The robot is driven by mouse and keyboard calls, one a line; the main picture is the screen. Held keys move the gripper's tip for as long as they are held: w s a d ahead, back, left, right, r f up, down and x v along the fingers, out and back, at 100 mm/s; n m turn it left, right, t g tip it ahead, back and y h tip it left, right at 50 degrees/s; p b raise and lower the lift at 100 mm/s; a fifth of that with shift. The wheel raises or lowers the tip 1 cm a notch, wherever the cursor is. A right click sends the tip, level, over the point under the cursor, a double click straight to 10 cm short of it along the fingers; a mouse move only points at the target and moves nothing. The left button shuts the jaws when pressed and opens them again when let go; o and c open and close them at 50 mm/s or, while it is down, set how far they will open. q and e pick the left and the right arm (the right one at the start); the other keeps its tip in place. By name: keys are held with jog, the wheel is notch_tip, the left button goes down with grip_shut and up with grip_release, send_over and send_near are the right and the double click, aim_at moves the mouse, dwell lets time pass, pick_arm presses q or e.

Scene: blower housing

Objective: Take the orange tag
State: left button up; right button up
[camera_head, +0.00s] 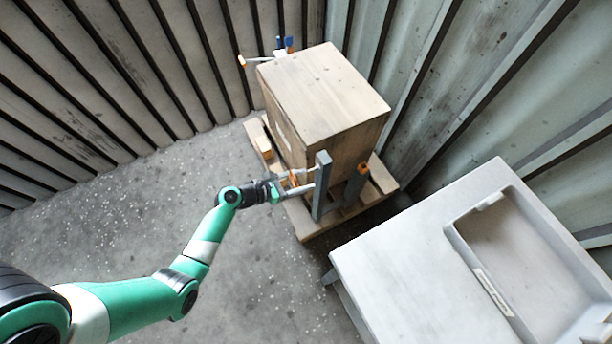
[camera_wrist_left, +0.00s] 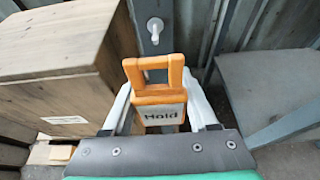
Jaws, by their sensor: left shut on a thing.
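The orange tag (camera_wrist_left: 154,98) has a loop handle at its top and a pale label reading "Hold". In the left wrist view it stands upright between the two pale fingers of my left gripper (camera_wrist_left: 160,106), which is shut on it. In the head view only a small bit of the tag (camera_head: 293,180) shows between the fingers of the left gripper (camera_head: 302,182), beside a grey post (camera_head: 321,187). In the left wrist view a white peg (camera_wrist_left: 155,28) on the post shows above the tag's loop, not through it. My right gripper is not in view.
A wooden crate (camera_head: 325,92) stands on a pallet (camera_head: 317,225) behind the post. Another orange piece (camera_head: 362,168) is on a second post. A grey table (camera_head: 405,255) with a recessed tray (camera_head: 487,293) stands at the right. Open floor lies at the left.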

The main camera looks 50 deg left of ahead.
aim_at(291, 186)
pick_arm(q)
jog(key=s+p, duration=0.1)
jog(key=s, duration=0.1)
jog(key=s+a, duration=0.1)
jog(key=s, duration=0.2)
jog(key=shift+s+a+r+p, duration=0.1)
jog(key=shift+a+p, duration=0.05)
jog(key=shift+p, duration=0.25)
jog(key=p+v, duration=0.2)
jog(key=p, duration=0.1)
jog(key=shift+s+p, duration=0.1)
jog(key=shift+p, duration=0.3)
jog(key=shift+s+a+f, duration=0.1)
jog(key=shift+s+f, duration=0.1)
jog(key=shift+f, duration=0.1)
jog(key=shift+s+f, duration=0.1)
jog(key=shift+f, duration=0.05)
